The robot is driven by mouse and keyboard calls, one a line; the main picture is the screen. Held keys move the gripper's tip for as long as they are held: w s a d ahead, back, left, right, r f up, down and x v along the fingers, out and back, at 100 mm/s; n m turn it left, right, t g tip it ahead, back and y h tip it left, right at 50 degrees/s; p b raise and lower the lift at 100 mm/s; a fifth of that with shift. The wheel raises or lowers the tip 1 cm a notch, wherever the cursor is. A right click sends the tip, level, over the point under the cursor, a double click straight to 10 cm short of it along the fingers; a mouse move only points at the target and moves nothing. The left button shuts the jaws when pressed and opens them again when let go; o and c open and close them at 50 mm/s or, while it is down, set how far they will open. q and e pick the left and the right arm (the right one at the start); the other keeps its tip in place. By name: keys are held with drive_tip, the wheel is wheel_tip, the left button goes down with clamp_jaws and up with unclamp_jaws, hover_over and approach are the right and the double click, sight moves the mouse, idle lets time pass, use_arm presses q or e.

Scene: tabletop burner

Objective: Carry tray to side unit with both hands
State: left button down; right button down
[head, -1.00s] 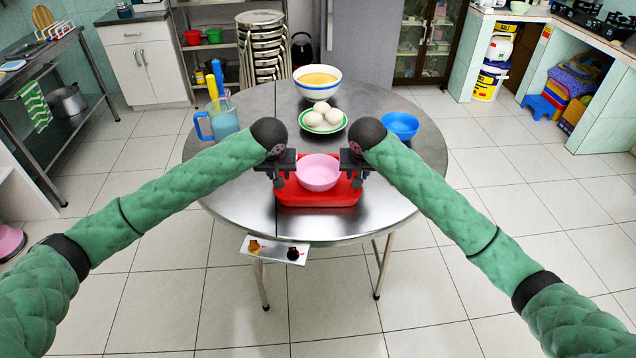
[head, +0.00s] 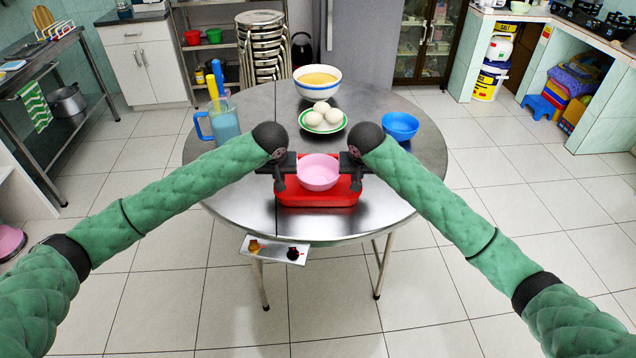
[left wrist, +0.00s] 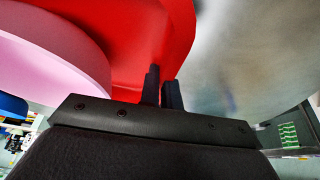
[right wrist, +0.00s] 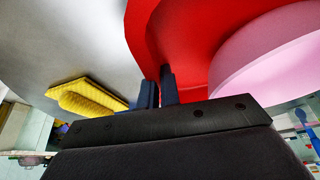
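The red tray (head: 320,197) lies on the round steel table with a pink bowl (head: 318,173) on it. My left gripper (head: 279,184) is at the tray's left side, and my right gripper (head: 357,184) is at its right side. In the left wrist view the narrow fingers (left wrist: 161,88) are close together at the red rim. In the right wrist view the fingers (right wrist: 158,88) are likewise close together on the rim. Both look shut on the tray. I cannot tell which of the furniture pieces is the side unit.
The round table (head: 235,205) also bears a plate of white balls (head: 323,117), a large bowl (head: 317,83), a blue bowl (head: 400,126) and a blue jug (head: 225,122). Steel counter (head: 45,60) at left, tiled counter at right (head: 590,80).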

use_arm(q)
drive_tip(key=shift+r, duration=0.15)
use_arm(e)
drive_tip(key=shift+r, duration=0.15)
